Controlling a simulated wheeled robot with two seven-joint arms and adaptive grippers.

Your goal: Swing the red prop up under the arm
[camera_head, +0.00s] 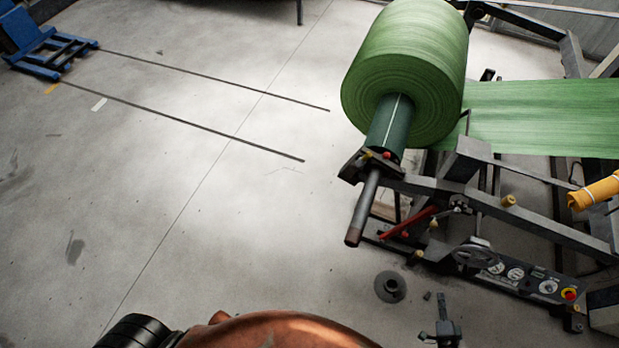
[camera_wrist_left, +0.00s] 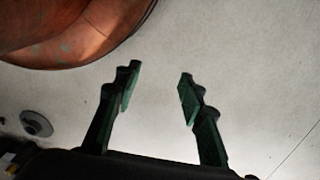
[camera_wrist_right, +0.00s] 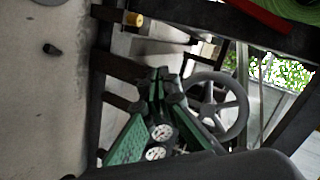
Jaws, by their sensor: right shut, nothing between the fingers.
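The red prop (camera_head: 408,222) is a slim red bar on the unwind stand, slanting below and beside the grey arm (camera_head: 430,187). The arm carries the shaft of the large green roll (camera_head: 405,75). In the right wrist view a red bar, likely the prop (camera_wrist_right: 262,15), shows at the top edge. My right gripper (camera_head: 442,303) is low in the head view, below the stand and apart from the prop. Its fingers are closed together and empty in the right wrist view (camera_wrist_right: 158,75). My left gripper (camera_wrist_left: 160,80) is open and empty over bare floor.
A handwheel (camera_head: 473,252) and a gauge panel with a red button (camera_head: 569,294) sit on the stand's lower rail. A round floor disc (camera_head: 390,287) lies left of my right gripper. A blue pallet truck (camera_head: 45,50) stands far left. The floor between is clear.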

